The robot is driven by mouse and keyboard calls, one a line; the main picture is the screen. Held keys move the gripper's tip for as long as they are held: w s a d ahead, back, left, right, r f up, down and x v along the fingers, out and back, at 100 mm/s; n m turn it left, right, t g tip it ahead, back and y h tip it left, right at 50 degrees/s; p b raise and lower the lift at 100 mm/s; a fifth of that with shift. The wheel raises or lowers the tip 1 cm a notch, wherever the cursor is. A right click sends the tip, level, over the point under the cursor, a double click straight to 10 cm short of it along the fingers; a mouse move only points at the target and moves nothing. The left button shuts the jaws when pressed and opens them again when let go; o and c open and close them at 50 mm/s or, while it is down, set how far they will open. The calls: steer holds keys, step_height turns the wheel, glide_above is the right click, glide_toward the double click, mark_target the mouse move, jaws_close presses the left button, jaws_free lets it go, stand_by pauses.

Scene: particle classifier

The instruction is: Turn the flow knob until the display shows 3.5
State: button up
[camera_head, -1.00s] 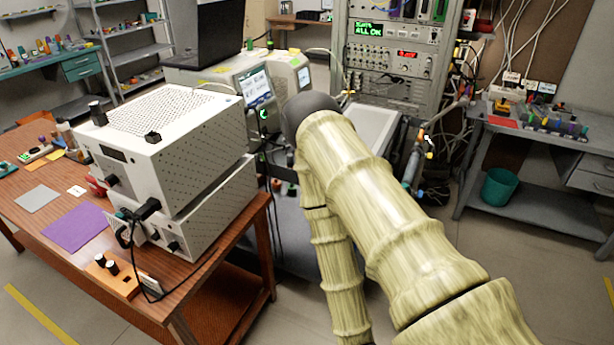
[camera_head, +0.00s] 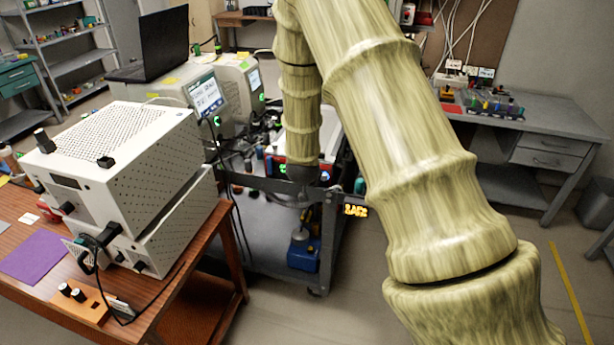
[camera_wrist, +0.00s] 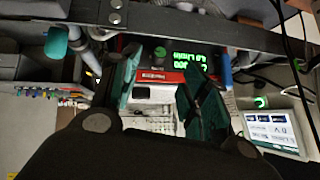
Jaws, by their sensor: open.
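In the wrist view a small device with a red front edge shows a green lit display (camera_wrist: 190,58); its digits are too small and skewed to read surely. The fingers look empty, and I cannot tell how far the tips are from the knob. In the head view the red device (camera_head: 331,172) shows on the cart, partly hidden by my arm; the knob is not distinguishable there.
A dark cart rail (camera_wrist: 215,33) crosses the wrist view above the device. Another instrument with a lit screen (camera_wrist: 272,132) is at the lower right. In the head view, white stacked boxes (camera_head: 125,150) stand on the wooden table at left.

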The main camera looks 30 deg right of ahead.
steer(key=p+x, duration=0.3)
steer(key=x, duration=0.7)
steer(key=shift+w+d+p, duration=0.25)
steer(key=shift+w+p, duration=0.05)
steer(key=shift+w, duration=0.15)
jaws_close()
steer(key=shift+s+f+n+g+h, duration=0.1)
steer(key=shift+f+n+g+h, duration=0.05)
steer(key=shift+n+g+h, duration=0.55)
stand_by(0.5)
steer(key=shift+g, duration=0.3)
